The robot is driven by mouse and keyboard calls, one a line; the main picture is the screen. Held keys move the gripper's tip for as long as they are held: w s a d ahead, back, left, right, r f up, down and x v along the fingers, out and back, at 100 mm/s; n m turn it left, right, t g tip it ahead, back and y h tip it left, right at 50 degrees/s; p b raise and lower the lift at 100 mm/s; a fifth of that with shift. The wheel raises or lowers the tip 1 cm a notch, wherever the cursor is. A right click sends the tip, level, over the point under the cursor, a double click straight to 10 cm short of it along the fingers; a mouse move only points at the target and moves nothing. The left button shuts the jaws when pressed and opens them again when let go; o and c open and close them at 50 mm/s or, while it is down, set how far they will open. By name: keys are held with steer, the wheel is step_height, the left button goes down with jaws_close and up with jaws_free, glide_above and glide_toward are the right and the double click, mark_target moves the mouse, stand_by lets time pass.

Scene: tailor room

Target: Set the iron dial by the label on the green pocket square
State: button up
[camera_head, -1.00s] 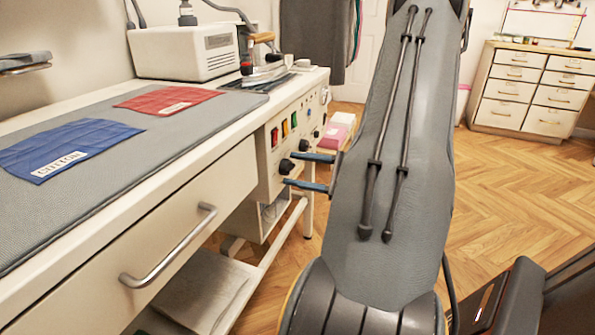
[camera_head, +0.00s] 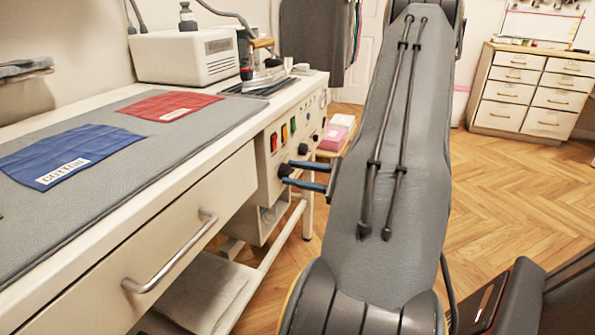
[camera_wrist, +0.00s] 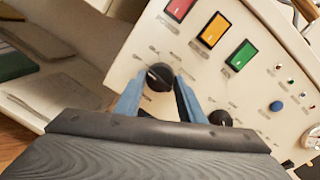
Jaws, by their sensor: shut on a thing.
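My gripper (camera_head: 291,176) is shut on a black dial (camera_wrist: 160,76) on the front panel of the ironing table. In the wrist view the blue fingers stand on either side of this dial. A second black dial (camera_wrist: 220,117) sits to its right, apart from the fingers; it also shows in the head view (camera_head: 303,149). The dial markings are too small to read. The iron (camera_head: 264,77) rests at the table's far end. A blue pocket square (camera_head: 75,153) has a label reading COTTON. A red pocket square (camera_head: 170,105) has an unreadable label. No green pocket square is clearly seen.
Red, orange and green switches (camera_wrist: 213,29) sit above the dials. A drawer with a metal handle (camera_head: 172,255) is nearer me. A dark green item (camera_wrist: 15,66) lies low at the left in the wrist view. A white steam unit (camera_head: 184,57) stands on the table.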

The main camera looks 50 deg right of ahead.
steer(key=m+p, duration=0.3)
steer(key=shift+r, duration=0.1)
steer(key=m+p, duration=0.3)
steer(key=m, duration=0.1)
steer(key=shift+m+t, duration=0.3)
steer(key=shift+t, duration=0.1)
steer(key=shift+f+p, duration=0.2)
steer(key=shift+p, duration=0.15)
steer(key=o, duration=1)
steer(key=shift+o, duration=0.2)
steer(key=v, duration=0.7)
steer(key=shift+s, duration=0.45)
steer(key=shift+d, duration=0.1)
